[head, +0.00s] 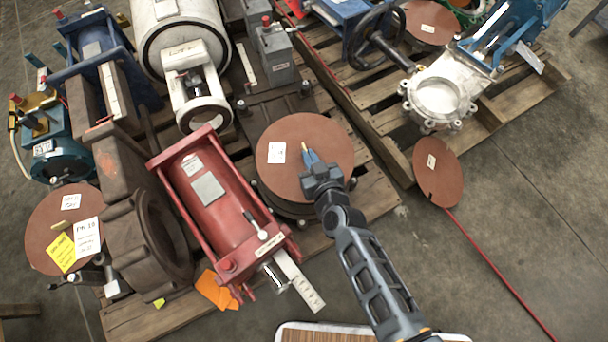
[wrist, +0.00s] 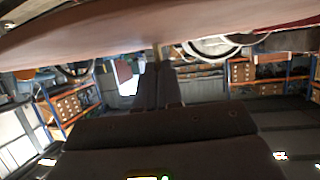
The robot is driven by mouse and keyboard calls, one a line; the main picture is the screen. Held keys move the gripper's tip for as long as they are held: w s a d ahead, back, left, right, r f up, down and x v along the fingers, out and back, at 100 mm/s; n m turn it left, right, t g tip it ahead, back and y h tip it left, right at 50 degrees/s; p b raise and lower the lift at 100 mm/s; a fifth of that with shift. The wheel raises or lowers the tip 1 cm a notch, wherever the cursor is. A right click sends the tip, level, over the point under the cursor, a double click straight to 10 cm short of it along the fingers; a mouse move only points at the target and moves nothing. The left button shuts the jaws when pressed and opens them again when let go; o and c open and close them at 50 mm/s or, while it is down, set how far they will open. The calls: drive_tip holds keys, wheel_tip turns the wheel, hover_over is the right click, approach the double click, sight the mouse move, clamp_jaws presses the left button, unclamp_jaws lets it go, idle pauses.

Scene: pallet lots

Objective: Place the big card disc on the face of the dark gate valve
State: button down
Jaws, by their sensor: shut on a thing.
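The big card disc (head: 318,135) is reddish brown with a small white label left of its middle. It shows in the wrist view as a broad brown face (wrist: 90,32) across the top. My gripper (head: 309,160) is shut on it near its middle, coming from the lower right. The dark gate valve (head: 272,112) lies under the disc on the pallet. The disc covers most of its round face, and only a dark rim (head: 290,208) shows below. Whether the disc touches the face or hangs just above it, I cannot tell.
A red cylinder actuator (head: 215,195) lies close left of the disc. A rusty brown valve body (head: 150,245) stands further left with another disc (head: 62,225). A smaller disc (head: 438,172) leans at the right pallet. Open floor lies at the lower right.

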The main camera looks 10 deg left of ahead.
drive_tip(key=shift+a+f+b, duration=0.3)
drive_tip(key=shift+f+b, duration=0.1)
drive_tip(key=shift+f, duration=0.2)
wheel_tip(320, 180, down, 9)
drive_tip(key=b, duration=0.9)
drive_tip(key=shift+f, duration=0.1)
drive_tip(key=shift+f, duration=0.1)
drive_tip(key=c, duration=1.3)
unclamp_jaws()
drive_tip(key=shift+r, duration=0.25)
drive_tip(key=p+v, duration=0.2)
drive_tip(key=v, duration=1)
drive_tip(key=shift+f+p, duration=0.1)
drive_tip(key=shift+p, duration=0.2)
drive_tip(key=shift+d, duration=0.1)
